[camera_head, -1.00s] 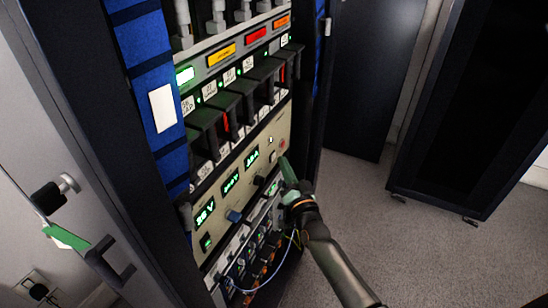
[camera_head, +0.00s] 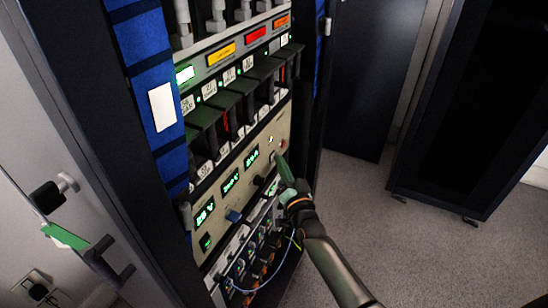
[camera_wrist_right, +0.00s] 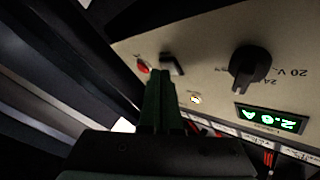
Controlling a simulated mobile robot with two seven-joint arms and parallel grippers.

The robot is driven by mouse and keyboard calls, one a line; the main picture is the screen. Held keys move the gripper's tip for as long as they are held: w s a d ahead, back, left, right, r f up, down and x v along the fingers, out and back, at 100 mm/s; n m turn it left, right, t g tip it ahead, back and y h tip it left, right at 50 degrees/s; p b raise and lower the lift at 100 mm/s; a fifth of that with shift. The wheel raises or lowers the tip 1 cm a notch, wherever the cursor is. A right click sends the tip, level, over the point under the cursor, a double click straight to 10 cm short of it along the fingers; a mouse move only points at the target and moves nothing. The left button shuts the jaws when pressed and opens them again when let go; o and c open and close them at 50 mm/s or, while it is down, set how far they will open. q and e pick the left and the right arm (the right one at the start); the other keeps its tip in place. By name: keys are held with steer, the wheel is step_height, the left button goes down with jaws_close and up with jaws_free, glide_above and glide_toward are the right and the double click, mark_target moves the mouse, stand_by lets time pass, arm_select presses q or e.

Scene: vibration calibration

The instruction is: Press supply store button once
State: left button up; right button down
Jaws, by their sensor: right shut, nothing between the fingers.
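The beige supply panel (camera_head: 222,203) has green-lit displays, one (camera_head: 252,157) reading about 2.0 A; the same display shows upside down in the right wrist view (camera_wrist_right: 268,118). A small grey button (camera_wrist_right: 172,63) sits beside a red round part (camera_wrist_right: 143,67). No store label is readable. My right gripper (camera_head: 280,158) is shut and empty, its green fingertips at the panel's right part. In the right wrist view the fingertips (camera_wrist_right: 160,76) overlap the grey button's lower edge; I cannot tell whether they touch. My left gripper is not in view.
A dark knob (camera_wrist_right: 250,67) and a small lit indicator (camera_wrist_right: 196,99) are close to the fingertips. Dark modules (camera_head: 240,92) stand above the panel, and cables (camera_head: 262,284) hang below. Open grey floor (camera_head: 358,205) lies to the right.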

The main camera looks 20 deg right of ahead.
steer(key=shift+w+a, duration=0.1)
stand_by(0.3)
steer(key=shift+s+d+p, duration=0.35)
steer(key=shift+s+d, duration=0.15)
steer(key=shift+s, duration=0.15)
steer(key=s+d+p, duration=0.1)
steer(key=s, duration=0.1)
steer(key=s+d, duration=0.1)
steer(key=d, duration=0.1)
steer(key=shift+s+d+p, duration=0.2)
steer(key=shift+s+p, duration=0.15)
steer(key=shift+a, duration=0.1)
stand_by(0.7)
